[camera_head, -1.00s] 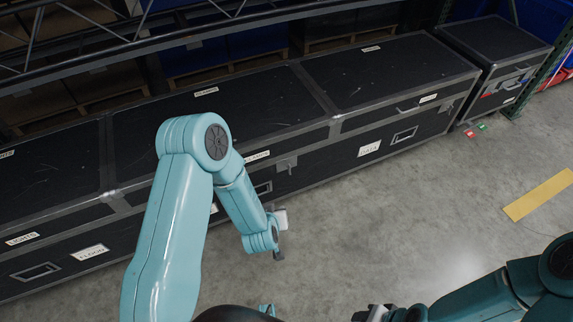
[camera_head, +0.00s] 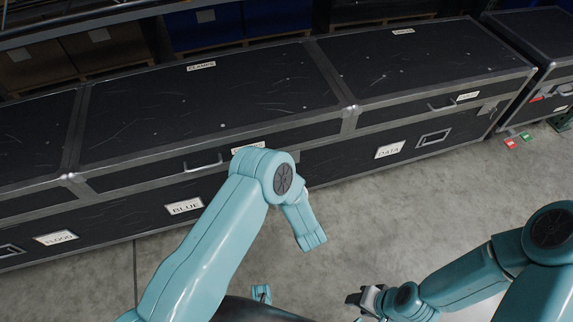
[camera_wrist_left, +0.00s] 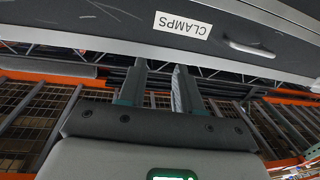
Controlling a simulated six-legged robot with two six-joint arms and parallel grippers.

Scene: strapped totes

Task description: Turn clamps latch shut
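The black case labelled CLAMPS (camera_head: 210,110) stands in the middle of a row of cases. In the left wrist view its front panel (camera_wrist_left: 120,22) fills the top, with the CLAMPS label (camera_wrist_left: 181,25) upside down and a handle (camera_wrist_left: 250,48) beside it. The latch cannot be made out; my left arm covers part of the case front in the head view. My left gripper (camera_wrist_left: 160,78) has its two fingers apart, with nothing between them, pointing towards the case. In the head view its fingers are hidden. My right gripper (camera_head: 356,305) is low over the floor, away from the cases.
Cases labelled BLUE (camera_head: 184,207) and FLOOD (camera_head: 57,238) sit below and left, and DATA (camera_head: 390,149) to the right. Another case (camera_head: 545,45) stands at the far right. Racking with blue bins (camera_head: 205,28) is behind. The grey floor (camera_head: 400,220) in front is clear.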

